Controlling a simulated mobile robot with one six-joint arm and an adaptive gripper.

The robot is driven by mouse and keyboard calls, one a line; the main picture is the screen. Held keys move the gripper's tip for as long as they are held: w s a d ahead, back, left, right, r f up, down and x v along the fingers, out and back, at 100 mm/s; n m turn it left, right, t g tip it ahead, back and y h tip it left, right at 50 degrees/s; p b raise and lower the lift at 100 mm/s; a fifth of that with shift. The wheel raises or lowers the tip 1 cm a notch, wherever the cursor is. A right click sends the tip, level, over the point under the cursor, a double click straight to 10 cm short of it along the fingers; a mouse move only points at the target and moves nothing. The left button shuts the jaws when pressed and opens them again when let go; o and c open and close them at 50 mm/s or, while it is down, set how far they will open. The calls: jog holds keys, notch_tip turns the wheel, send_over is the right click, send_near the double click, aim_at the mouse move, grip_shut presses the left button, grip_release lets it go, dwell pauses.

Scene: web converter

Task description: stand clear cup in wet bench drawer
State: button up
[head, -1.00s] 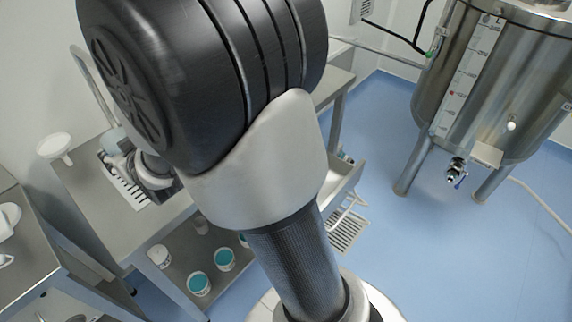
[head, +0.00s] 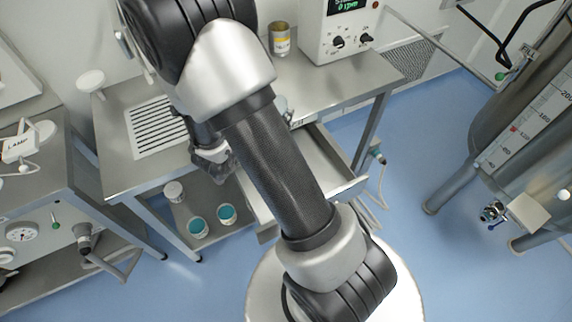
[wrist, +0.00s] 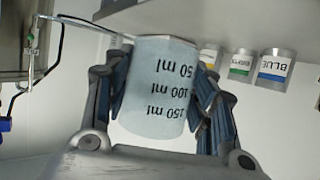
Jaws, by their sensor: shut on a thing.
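The clear cup (wrist: 158,85), frosted with black volume marks, is in the wrist view between the fingers of my gripper (wrist: 162,72), which is shut on it. The wrist picture is upside down; the cup stands upright, like the cans behind. In the head view my gripper (head: 212,158) is by the bench's front side, left of the drawer, and my forearm hides part of it. The drawer (head: 318,165) of the wet bench (head: 285,78) is pulled open; my arm crosses over it and hides its middle. The part of its floor I see is bare.
A yellow-labelled can (head: 280,40) and a control box (head: 338,32) are on the bench top. Labelled cans (wrist: 274,67) show in the wrist view. A steel tank (head: 515,120) stands right.

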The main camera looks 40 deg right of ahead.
jog(key=s+d+m+g, duration=0.2)
jog(key=s+g, duration=0.1)
jog(key=s, duration=0.2)
notch_tip(320, 180, down, 20)
jog(key=b, duration=0.7)
jog(key=shift+s, duration=0.15)
jog(key=shift+a+f, duration=0.1)
jog(key=shift+f+b, duration=0.55)
jog(key=shift+b, duration=0.1)
jog(key=o, duration=1.2)
jog(key=shift+o, duration=0.2)
